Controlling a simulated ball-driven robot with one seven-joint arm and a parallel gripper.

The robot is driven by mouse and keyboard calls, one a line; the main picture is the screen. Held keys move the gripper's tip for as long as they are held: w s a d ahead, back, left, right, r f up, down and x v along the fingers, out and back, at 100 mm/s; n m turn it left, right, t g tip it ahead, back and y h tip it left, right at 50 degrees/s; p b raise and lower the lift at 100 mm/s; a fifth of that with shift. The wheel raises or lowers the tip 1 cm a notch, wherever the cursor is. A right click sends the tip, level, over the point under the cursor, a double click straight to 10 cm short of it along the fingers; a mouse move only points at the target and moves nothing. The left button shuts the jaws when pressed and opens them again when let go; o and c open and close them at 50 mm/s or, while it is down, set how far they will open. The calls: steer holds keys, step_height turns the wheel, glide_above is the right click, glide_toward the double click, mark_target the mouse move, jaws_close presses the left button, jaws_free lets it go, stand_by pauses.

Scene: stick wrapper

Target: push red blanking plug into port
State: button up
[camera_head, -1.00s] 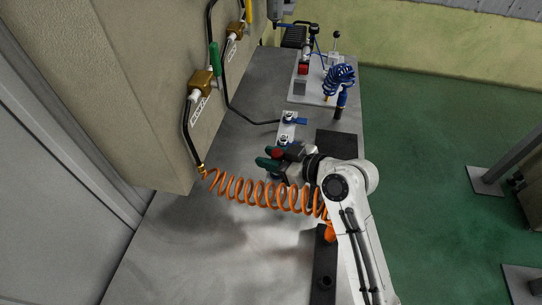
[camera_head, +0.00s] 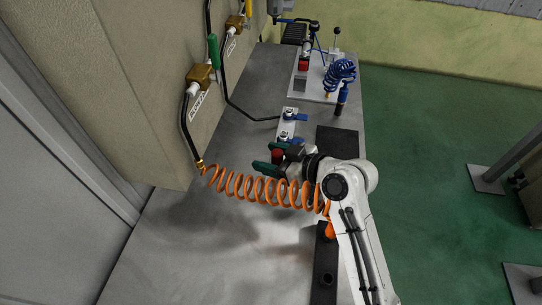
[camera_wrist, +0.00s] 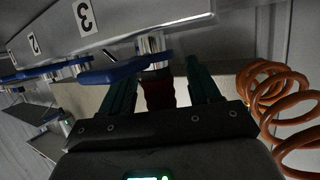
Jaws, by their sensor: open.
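The red blanking plug (camera_wrist: 158,92) sits between my fingers in the wrist view, right below a silver port (camera_wrist: 153,50) on the plate marked 3. It looks in line with the port and touching it, but how deep it sits cannot be told. It also shows in the head view (camera_head: 277,155). My gripper (camera_wrist: 156,75) is open, its two green fingers apart on either side of the plug with gaps. In the head view my gripper (camera_head: 272,158) is at the port plate's near end.
A blue valve lever (camera_wrist: 112,76) lies just left of the port. An orange coiled hose (camera_head: 265,190) runs close beside my gripper. A blue coiled hose (camera_head: 341,76) stands farther back. The bench front (camera_head: 170,250) is bare.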

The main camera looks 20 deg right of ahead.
steer(key=b+v, duration=0.1)
steer(key=v, duration=0.9)
steer(key=shift+s+d, duration=0.15)
steer(key=shift+s, duration=0.25)
steer(key=shift+r, duration=0.15)
stand_by(0.4)
